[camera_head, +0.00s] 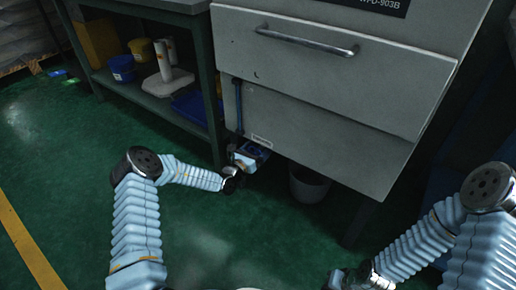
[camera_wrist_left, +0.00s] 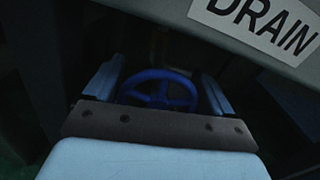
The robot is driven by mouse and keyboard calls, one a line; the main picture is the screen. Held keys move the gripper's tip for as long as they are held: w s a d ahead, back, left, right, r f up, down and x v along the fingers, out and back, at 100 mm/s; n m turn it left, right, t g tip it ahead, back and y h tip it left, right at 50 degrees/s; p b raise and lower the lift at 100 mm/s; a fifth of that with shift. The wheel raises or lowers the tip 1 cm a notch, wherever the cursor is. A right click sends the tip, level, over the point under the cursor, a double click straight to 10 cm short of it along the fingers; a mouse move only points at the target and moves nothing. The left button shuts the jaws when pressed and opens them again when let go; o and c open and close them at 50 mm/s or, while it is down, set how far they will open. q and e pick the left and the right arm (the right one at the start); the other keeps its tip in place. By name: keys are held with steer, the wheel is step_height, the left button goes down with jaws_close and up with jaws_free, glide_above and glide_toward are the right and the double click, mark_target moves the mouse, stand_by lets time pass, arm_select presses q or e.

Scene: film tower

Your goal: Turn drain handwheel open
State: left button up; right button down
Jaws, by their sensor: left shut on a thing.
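The blue drain handwheel (camera_wrist_left: 160,90) shows in the left wrist view, below a white label reading DRAIN (camera_wrist_left: 264,22). My left gripper (camera_head: 251,155) is under the lower left corner of the grey cabinet (camera_head: 320,85) in the head view. In the left wrist view its two fingers (camera_wrist_left: 158,82) stand on either side of the handwheel and are shut on it. The handwheel's lower part is hidden behind the gripper's body. The wheel is hard to make out in the head view. My right gripper (camera_head: 338,280) is low at the bottom edge, and its fingers are not clear.
A grey bucket (camera_head: 309,186) stands under the cabinet, right of my left gripper. A green-framed bench (camera_head: 208,70) stands left of the cabinet, with blue and yellow tubs on its lower shelf.

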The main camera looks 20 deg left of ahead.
arm_select(q)
steer(key=n+p, duration=0.1)
steer(key=n, duration=0.2)
steer(key=shift+a+n, duration=0.1)
steer(key=shift+n, duration=0.2)
steer(key=n+p, duration=0.1)
steer(key=n, duration=0.2)
steer(key=shift+a+f+n, duration=0.1)
steer(key=shift+n, duration=0.2)
steer(key=n, duration=0.3)
steer(key=shift+w+a+f+n+p, duration=0.1)
steer(key=shift+f+n+p, duration=0.05)
steer(key=shift+n+p, duration=0.2)
steer(key=n, duration=0.5)
steer(key=f+n+b, duration=0.1)
steer(key=n, duration=1)
steer(key=shift+f+b, duration=0.2)
steer(key=shift+b, duration=0.15)
steer(key=shift+n+b, duration=0.35)
steer(key=shift+n, duration=1.8)
